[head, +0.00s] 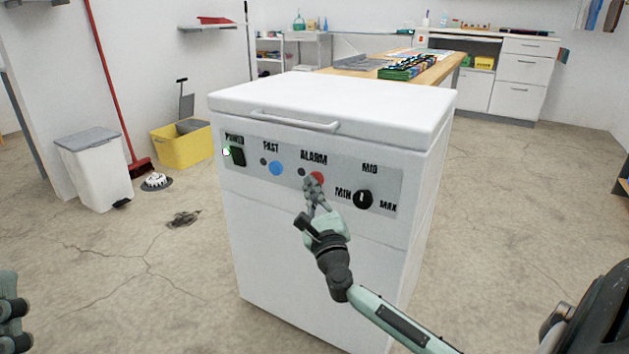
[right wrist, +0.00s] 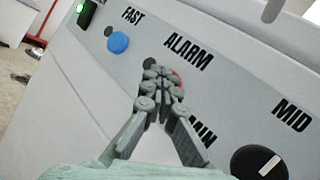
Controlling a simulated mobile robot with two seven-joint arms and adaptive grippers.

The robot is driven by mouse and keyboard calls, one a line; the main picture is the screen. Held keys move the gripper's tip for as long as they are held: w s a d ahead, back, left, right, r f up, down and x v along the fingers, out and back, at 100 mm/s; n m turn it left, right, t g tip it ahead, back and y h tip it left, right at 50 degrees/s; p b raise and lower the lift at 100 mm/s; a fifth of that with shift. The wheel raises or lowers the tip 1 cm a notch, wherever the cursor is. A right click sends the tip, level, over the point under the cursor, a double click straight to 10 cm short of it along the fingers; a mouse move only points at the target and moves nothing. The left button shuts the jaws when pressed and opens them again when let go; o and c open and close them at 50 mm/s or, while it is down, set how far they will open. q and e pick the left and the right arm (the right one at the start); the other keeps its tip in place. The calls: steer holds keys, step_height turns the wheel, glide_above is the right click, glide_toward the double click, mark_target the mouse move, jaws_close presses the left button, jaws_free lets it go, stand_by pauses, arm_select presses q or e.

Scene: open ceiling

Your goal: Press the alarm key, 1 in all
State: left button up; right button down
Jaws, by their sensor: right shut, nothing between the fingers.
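The alarm key is a red round button (head: 318,176) under the word ALARM on the grey panel of a white chest freezer (head: 330,97). In the right wrist view only a bit of the red key (right wrist: 176,78) shows behind my fingertips. My right gripper (head: 313,184) is shut and empty, with its fingertips in front of the key. I cannot tell whether they touch it. The dark lamp (right wrist: 150,63) left of the key is unlit. Part of my left gripper (head: 12,310) shows at the lower left edge; its fingers are not clear.
The panel (head: 390,185) also has a green-lit power switch (head: 238,156), a blue FAST button (head: 276,168) and a black knob (head: 362,198). A white bin (head: 95,170), red broom (head: 140,167) and yellow bucket (head: 180,148) stand left. The floor right of the freezer is clear.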

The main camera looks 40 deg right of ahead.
steer(key=shift+s+a, duration=0.3)
steer(key=shift+a, duration=0.4)
steer(key=shift+s+a+p, duration=0.2)
steer(key=shift+s+a, duration=0.15)
steer(key=shift+a, duration=0.4)
steer(key=shift+s+a+p, duration=0.25)
steer(key=shift+s+a, duration=0.05)
steer(key=shift+a, duration=0.5)
steer(key=shift+s+a+p, duration=0.2)
steer(key=shift+s+a, duration=0.15)
steer(key=shift+a, duration=0.4)
steer(key=shift+a, duration=0.1)
